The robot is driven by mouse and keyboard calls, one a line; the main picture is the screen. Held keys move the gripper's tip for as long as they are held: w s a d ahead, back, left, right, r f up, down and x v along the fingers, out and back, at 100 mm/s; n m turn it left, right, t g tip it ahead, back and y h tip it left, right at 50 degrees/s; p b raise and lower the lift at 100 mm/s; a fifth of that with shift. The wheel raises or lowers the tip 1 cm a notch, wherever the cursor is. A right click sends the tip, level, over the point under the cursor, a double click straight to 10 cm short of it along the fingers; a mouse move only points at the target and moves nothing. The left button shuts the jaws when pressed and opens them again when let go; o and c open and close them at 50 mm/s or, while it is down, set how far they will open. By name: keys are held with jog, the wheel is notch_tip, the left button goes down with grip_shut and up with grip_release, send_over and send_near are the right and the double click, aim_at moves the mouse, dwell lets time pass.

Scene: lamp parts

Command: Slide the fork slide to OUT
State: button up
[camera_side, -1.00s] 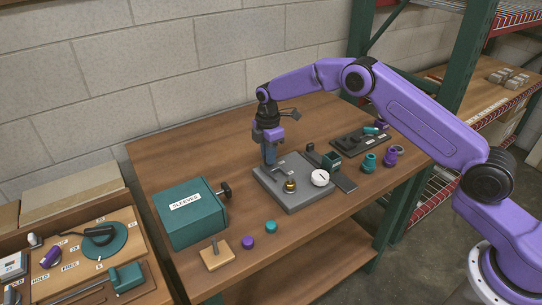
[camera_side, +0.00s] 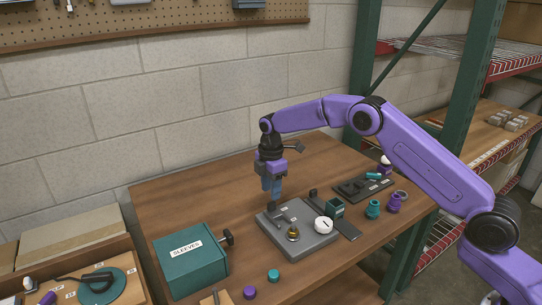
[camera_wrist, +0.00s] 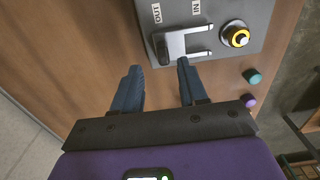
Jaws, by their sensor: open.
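The fork slide (camera_wrist: 190,43) is a pale U-shaped fork on a grey plate (camera_wrist: 268,8). Its black handle (camera_wrist: 162,50) stands by the OUT label (camera_wrist: 156,13), and the IN label (camera_wrist: 195,7) is farther right. In the wrist view its tines point right toward a brass post (camera_wrist: 236,36), with a gap between. The plate (camera_side: 318,243) and post (camera_side: 293,234) also show in the side view. My gripper (camera_wrist: 158,78) is open and empty, its fingers apart near the handle. In the side view my gripper (camera_side: 271,192) hangs just above the plate's back left.
A green SLEEVES box (camera_side: 190,262) is at left. Purple (camera_side: 249,292) and teal (camera_side: 273,275) caps lie in front. The table behind the box is clear.

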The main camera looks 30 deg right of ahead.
notch_tip(320, 180, up, 13)
dwell(0.3)
jog(key=shift+f, duration=0.1)
jog(key=s+a+r+m, duration=0.1)
jog(key=s+a+r, duration=0.1)
jog(key=s, duration=1)
jog(key=s+a+r+m, duration=0.2)
jog(key=s, duration=1)
jog(key=s+d+f, duration=0.1)
jog(key=s+d, duration=0.2)
jog(key=s, duration=0.4)
jog(key=s+d+f+m, duration=0.1)
jog(key=s+d, duration=0.3)
jog(key=s, duration=0.4)
jog(key=s+d+f+m, duration=0.1)
jog(key=s+d+f, duration=0.2)
jog(key=s, duration=0.4)
jog(key=shift+s+d, duration=0.35)
jog(key=shift+d, duration=0.25)
